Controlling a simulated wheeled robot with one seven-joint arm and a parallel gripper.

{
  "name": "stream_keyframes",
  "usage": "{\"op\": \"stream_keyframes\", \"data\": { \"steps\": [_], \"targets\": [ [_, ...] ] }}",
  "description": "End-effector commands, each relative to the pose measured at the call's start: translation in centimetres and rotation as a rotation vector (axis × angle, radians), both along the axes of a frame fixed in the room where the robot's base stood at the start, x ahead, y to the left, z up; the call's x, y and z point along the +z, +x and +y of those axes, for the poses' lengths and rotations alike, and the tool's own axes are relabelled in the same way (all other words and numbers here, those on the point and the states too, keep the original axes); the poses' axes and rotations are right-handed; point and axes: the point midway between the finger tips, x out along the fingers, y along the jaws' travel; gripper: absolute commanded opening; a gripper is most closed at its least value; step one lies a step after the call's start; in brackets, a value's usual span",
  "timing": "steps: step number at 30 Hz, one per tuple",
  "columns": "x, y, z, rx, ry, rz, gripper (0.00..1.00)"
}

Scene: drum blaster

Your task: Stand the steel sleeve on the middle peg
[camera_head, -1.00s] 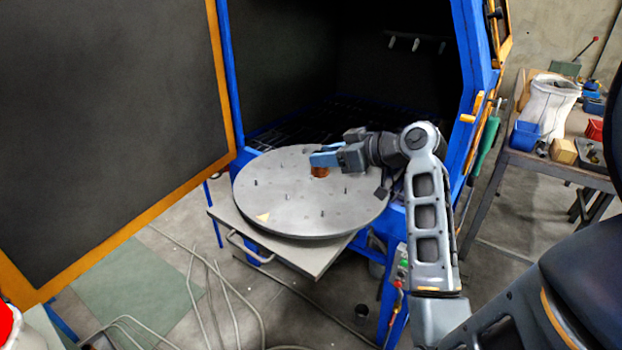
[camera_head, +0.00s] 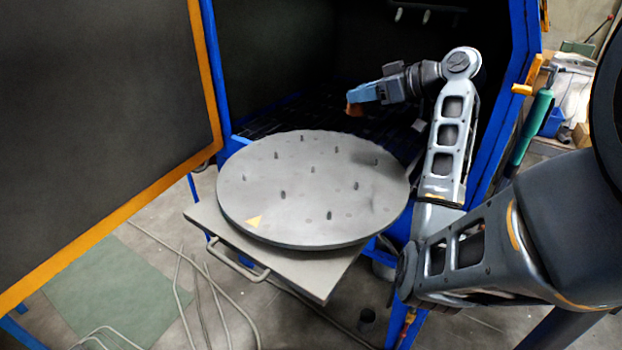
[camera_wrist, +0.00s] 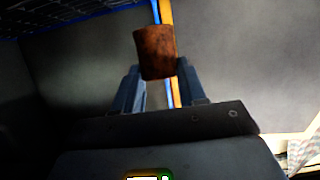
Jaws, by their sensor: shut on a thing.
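The steel sleeve, a rusty brown short tube (camera_head: 354,109), is held in my gripper (camera_head: 357,97). In the wrist view the sleeve (camera_wrist: 155,52) sits between the two blue-grey fingertips (camera_wrist: 157,78). The round grey turntable (camera_head: 245,215) carries several short dark pegs, all bare. The middle peg (camera_head: 313,170) stands upright near its centre. My gripper and the sleeve are raised beyond the turntable's far right rim, in front of the dark cabinet opening, apart from the pegs. The sleeve's open ends are not clear.
The turntable rests on a grey shelf with a handle (camera_head: 238,262). The blue cabinet frame (camera_head: 497,110) stands at the right and the open orange-edged door (camera_head: 110,120) at the left. Space above the turntable is clear.

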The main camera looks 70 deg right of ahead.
Motion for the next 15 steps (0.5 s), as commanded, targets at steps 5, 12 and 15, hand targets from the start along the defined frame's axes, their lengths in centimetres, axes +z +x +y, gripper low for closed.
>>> {"op": "stream_keyframes", "data": {
  "steps": [5,12,15],
  "targets": [
    [-1.8,0.1,0.1,0.000,-0.001,-0.001,0.00],
    [-3.8,2.2,2.9,0.005,0.002,0.001,0.00],
    [-5.1,3.5,4.6,0.004,0.003,0.001,0.00]
  ]
}}
